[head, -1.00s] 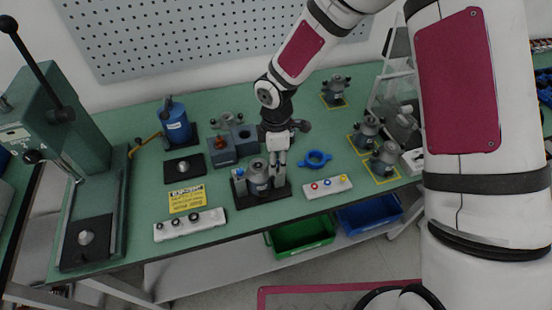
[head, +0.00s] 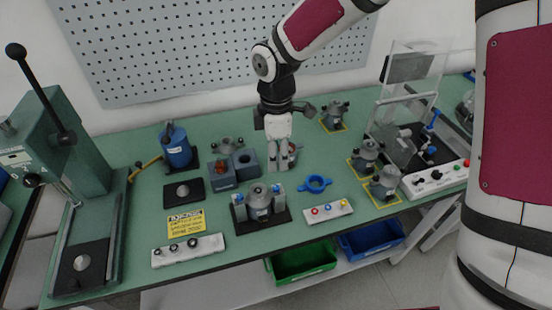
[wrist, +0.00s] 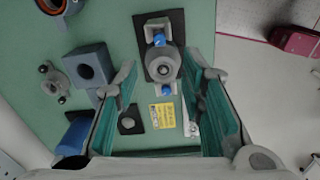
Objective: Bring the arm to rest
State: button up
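My gripper (head: 277,160) is raised above the green bench and points down, behind the fixture with the grey stator housing. In the wrist view my gripper (wrist: 165,105) has its two fingers wide apart, with nothing between them. The grey housing (head: 259,197) sits upright in a black-based fixture with blue clamps on both sides. The housing also shows in the wrist view (wrist: 163,66), beyond the fingers. My arm (head: 310,25) comes in from the upper right.
The green bench (head: 330,225) holds a press (head: 60,140) at left, a blue bottle (head: 176,145), blue blocks (head: 222,174), a blue ring (head: 315,184) and button boxes (head: 188,250). Grey housings (head: 384,181) and a clear-shielded tester stand at right. Green and blue bins (head: 300,262) sit below.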

dwell(0.4)
jog(key=s+d+r+m+t+h, duration=0.1)
jog(key=s+d+r+m+t, duration=0.15)
jog(key=d+r+m, duration=0.4)
jog(key=s+d+r+m+t, duration=0.1)
jog(key=s+d+r+m, duration=0.4)
jog(key=s, duration=0.4)
jog(key=s+d+r+m+t+y, duration=0.1)
jog(key=s+d+r+m+t, duration=0.1)
jog(key=s+d+r+m, duration=0.4)
jog(key=shift+s+d+r+m, duration=0.3)
jog(key=shift+s+r+m, duration=0.75)
jog(key=shift+s+r, duration=0.9)
jog(key=shift+w+r, duration=0.2)
jog(key=shift+w, duration=0.05)
